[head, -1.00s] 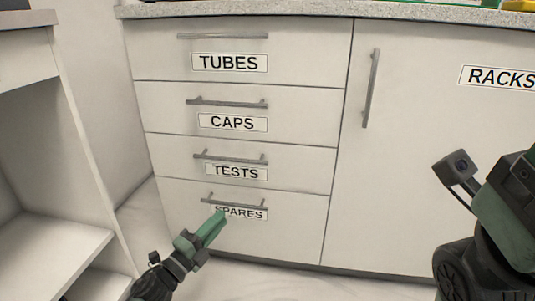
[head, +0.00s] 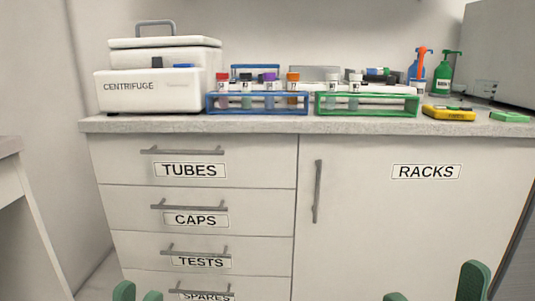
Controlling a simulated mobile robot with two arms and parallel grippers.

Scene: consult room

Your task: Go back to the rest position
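My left gripper (head: 138,294) shows only as two green fingertips at the bottom edge, left of centre, in front of the lowest drawers. A small gap separates them and nothing shows between them. My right gripper (head: 435,290) also shows as two green fingertips at the bottom edge, in front of the RACKS door (head: 385,230). They are wide apart with nothing between them. The rest of both grippers and arms is out of view. The TUBES (head: 125,170), CAPS (head: 130,219), TESTS (head: 140,262) and SPARES (head: 150,285) drawers look shut.
On the counter (head: 350,126) stand a white centrifuge (head: 150,92), a blue rack (head: 255,110) and a green rack (head: 365,111) with capped tubes, a yellow device (head: 448,113) and two pump bottles, one green (head: 443,79). A shelf unit (head: 20,225) stands at the left.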

